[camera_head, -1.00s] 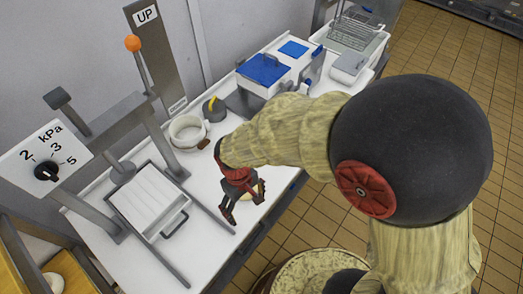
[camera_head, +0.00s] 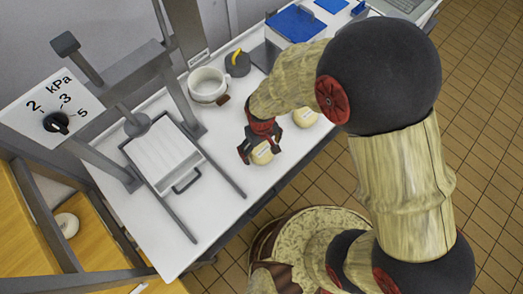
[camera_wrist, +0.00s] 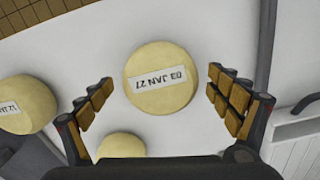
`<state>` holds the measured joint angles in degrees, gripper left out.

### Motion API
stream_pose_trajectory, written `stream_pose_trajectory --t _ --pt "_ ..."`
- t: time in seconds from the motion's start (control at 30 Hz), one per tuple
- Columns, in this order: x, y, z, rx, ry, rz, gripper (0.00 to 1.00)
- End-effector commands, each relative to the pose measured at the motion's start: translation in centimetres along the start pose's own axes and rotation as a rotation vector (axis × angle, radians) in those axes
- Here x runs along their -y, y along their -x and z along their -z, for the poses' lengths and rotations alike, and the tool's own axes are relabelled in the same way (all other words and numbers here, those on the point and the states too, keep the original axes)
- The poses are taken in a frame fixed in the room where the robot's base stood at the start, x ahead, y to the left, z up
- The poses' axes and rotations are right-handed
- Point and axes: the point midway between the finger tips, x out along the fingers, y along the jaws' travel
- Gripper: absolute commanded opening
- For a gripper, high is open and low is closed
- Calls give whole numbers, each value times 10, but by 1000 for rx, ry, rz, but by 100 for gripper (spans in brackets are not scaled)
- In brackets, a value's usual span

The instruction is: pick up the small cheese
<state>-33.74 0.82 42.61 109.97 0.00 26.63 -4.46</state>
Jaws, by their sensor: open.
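A round pale-yellow cheese (camera_wrist: 163,78) with a label reading "03 JAN 27" is near the middle of the wrist view. It lies between the fingers of my gripper (camera_wrist: 160,87), which are open, with white surface showing on both sides of it. In the head view this cheese (camera_head: 262,157) is partly hidden by my gripper (camera_head: 259,151). A second labelled cheese (camera_wrist: 25,103) stands at the left of the wrist view. A third cheese (camera_wrist: 120,146) is partly cut off by the gripper body. I cannot tell for sure which cheese is smallest.
The white table (camera_head: 165,245) has a tray with a handle (camera_head: 160,150) under a grey press frame left of my gripper.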

Motion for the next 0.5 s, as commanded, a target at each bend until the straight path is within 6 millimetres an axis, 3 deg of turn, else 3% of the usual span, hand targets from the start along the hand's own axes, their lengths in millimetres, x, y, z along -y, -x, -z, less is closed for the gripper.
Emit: stream_pose_trajectory --t 0.1,0.3,0.5 --pt "0 -13 0 2 0 0 91" --pt "0 -12 0 -1 0 0 91" --pt "0 -12 0 0 0 0 80"
